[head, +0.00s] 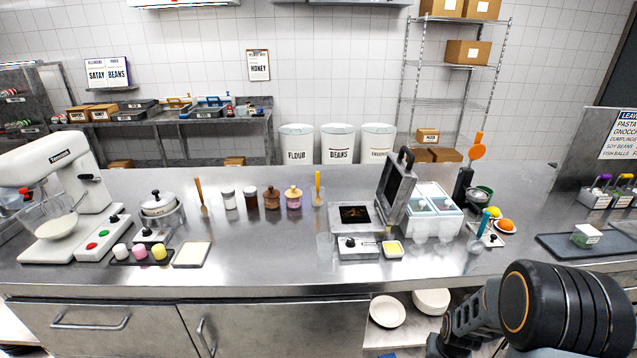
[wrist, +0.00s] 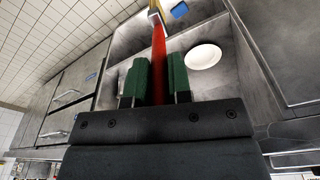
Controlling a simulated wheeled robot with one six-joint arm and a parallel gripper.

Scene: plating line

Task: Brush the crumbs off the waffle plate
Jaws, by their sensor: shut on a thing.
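The waffle iron (head: 359,244) stands open on the steel counter in the head view, its dark lid (head: 397,188) tilted up at the right. Its lower waffle plate (head: 355,214) is dark with brownish specks, too small to tell clearly as crumbs. My gripper (wrist: 156,68) shows in the wrist view, its green fingers shut on a red handle (wrist: 159,45). A pale, narrow head (wrist: 154,15) sits at the handle's far end, partly cut off by the frame; it looks like a brush. My gripper and the brush are not visible in the head view.
A white-blue bin (head: 432,214) stands right of the waffle iron, and a small yellow-filled dish (head: 392,249) at its front right. Jars (head: 271,197) and a mixer (head: 60,180) are further left. White bowls (head: 387,311) lie on the shelf below the counter.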

